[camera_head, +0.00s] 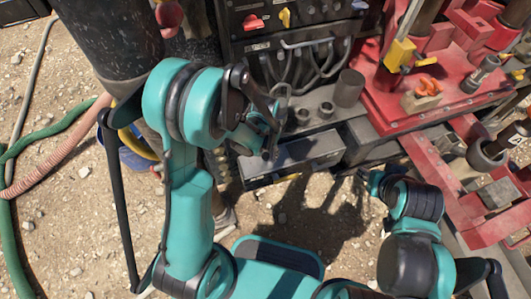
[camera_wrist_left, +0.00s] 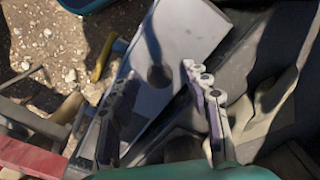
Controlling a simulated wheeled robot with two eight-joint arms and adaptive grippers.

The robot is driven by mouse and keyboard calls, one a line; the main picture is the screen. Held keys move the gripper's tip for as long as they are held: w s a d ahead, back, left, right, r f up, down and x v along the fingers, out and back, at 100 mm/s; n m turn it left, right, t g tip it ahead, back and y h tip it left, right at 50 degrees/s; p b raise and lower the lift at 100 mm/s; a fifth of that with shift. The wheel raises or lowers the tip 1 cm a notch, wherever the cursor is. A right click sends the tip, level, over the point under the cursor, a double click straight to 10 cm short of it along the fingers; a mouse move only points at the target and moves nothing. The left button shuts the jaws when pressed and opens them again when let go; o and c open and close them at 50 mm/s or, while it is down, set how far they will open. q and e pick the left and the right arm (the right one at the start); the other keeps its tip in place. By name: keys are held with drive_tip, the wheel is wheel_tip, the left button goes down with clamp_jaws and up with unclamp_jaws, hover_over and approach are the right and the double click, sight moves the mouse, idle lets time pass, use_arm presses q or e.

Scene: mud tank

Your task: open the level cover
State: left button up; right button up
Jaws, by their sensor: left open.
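A flat grey metal panel (camera_head: 305,152), which looks like the level cover, lies along the front of the machine below the control box; it appears closed. In the left wrist view the pale panel (camera_wrist_left: 190,35) has a dark round spot, and I cannot tell if it is a hole or a knob. My left gripper (camera_head: 274,122) is open and empty above the panel's left end. In the left wrist view its two fingers (camera_wrist_left: 156,78) are apart, with the panel showing between and beyond them. My right gripper (camera_head: 370,182) is low at the right, mostly hidden by its arm.
A black control box (camera_head: 295,20) with red and yellow knobs and looping hoses rises behind the panel. A grey cylinder (camera_head: 348,88) stands behind its right end. Red machinery (camera_head: 440,85) fills the right. Green hose (camera_head: 50,130) lies on gravel at left.

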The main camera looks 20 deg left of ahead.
use_arm(q)
clamp_jaws()
drive_tip(key=w+d, duration=0.3)
drive_tip(key=d, duration=0.2)
drive_tip(key=w+d, duration=0.4)
drive_tip(key=d, duration=0.1)
drive_tip(key=w+d, duration=0.4)
drive_tip(key=d, duration=0.2)
unclamp_jaws()
wheel_tip(320, 180, up, 12)
idle(0.3)
idle(0.4)
